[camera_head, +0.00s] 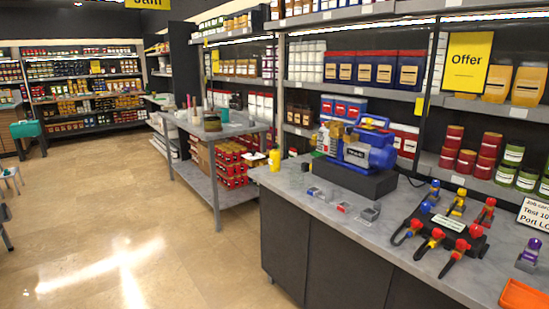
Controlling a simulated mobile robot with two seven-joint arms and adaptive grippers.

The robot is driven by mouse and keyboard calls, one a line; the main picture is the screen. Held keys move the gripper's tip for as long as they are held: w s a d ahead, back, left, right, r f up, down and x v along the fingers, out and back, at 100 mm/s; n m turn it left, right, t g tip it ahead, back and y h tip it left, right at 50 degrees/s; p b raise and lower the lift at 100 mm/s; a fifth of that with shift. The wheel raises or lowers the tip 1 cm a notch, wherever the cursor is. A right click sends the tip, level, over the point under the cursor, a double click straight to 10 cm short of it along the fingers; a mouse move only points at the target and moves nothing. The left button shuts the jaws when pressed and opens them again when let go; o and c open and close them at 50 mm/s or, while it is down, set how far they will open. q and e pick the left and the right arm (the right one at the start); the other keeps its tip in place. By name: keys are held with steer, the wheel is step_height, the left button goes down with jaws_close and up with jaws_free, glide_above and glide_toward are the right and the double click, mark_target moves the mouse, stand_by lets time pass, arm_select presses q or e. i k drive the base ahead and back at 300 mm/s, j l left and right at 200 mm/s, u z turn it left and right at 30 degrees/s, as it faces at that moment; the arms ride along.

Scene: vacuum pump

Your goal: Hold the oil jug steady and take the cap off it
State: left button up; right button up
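A small yellow jug-like bottle (274,160) stands upright at the far left corner of the grey counter (290,182). It is the likeliest oil jug. A small cap or neck shows at its top, but it is too small to make out in detail. Neither of my grippers can be seen in the head view, and nothing is touching the bottle.
A blue vacuum pump (370,152) sits on a dark block (352,178) right of the bottle. Floor (130,220) is open at left.

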mark_target(274, 160)
steer(key=i+j+u, duration=0.35)
steer(key=i, duration=0.2)
steer(key=i+j+u, duration=0.3)
steer(key=i, duration=0.25)
steer(key=i+u, duration=0.35)
steer(key=i, duration=0.25)
steer(key=i+z, duration=0.2)
steer(key=i, duration=0.2)
steer(key=i+j+z, duration=0.25)
steer(key=i, duration=0.15)
steer(key=i+j+z, duration=0.2)
steer(key=i, duration=0.2)
steer(key=i+j+z, duration=0.1)
steer(key=i+z, duration=0.15)
steer(key=z, duration=0.15)
steer(key=i+j+z, duration=0.2)
steer(key=z, duration=0.25)
steer(key=i+j+z, duration=0.15)
steer(key=z, duration=0.25)
steer(key=i+j+z, duration=0.1)
steer(key=j+z, duration=0.35)
steer(key=i+j+z, duration=0.1)
steer(key=j+z, duration=0.3)
steer(key=l, duration=0.1)
